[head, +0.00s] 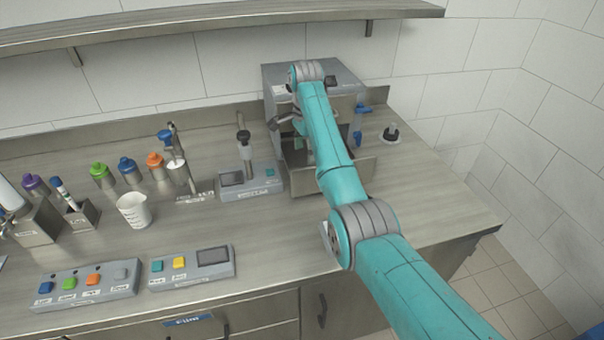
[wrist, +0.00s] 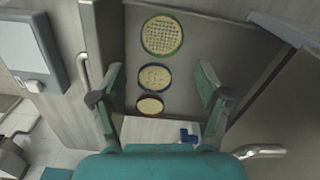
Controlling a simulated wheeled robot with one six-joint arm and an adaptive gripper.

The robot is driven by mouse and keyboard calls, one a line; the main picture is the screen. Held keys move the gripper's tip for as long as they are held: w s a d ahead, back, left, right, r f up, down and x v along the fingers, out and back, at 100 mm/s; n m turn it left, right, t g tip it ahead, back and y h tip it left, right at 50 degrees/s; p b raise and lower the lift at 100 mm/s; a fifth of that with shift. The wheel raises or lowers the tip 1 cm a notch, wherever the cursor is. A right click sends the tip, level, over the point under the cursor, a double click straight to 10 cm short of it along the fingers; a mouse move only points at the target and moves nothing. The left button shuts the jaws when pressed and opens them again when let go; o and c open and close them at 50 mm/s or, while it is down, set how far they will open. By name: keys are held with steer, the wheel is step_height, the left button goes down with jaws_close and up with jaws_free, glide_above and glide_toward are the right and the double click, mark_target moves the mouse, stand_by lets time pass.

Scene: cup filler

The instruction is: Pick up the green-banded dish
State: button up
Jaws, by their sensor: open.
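The green-banded dish (wrist: 162,36) shows in the wrist view as the largest of three round dishes in a row, farthest from my gripper, with a pale patterned surface. A blue-banded dish (wrist: 154,77) and an orange-brown-rimmed dish (wrist: 150,106) lie nearer. My gripper (wrist: 160,68) is open, one finger on each side of the row, with nothing held. The green-banded dish appears beyond the fingertips. In the head view my gripper (head: 297,127) is at the front of the grey metal cabinet (head: 350,80), partly hidden by my arm. The dishes cannot be made out there.
The dishes lie on a grey surface between metal walls. A blue fitting (wrist: 189,136) shows near the right finger. In the head view, a beaker (head: 134,211), coloured-cap bottles and button boxes (head: 85,286) stand left. The counter right of the cabinet is mostly clear.

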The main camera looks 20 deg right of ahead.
steer(key=f, duration=0.8)
steer(key=shift+w+a, duration=0.1)
steer(key=shift+a, duration=0.2)
steer(key=c, duration=0.8)
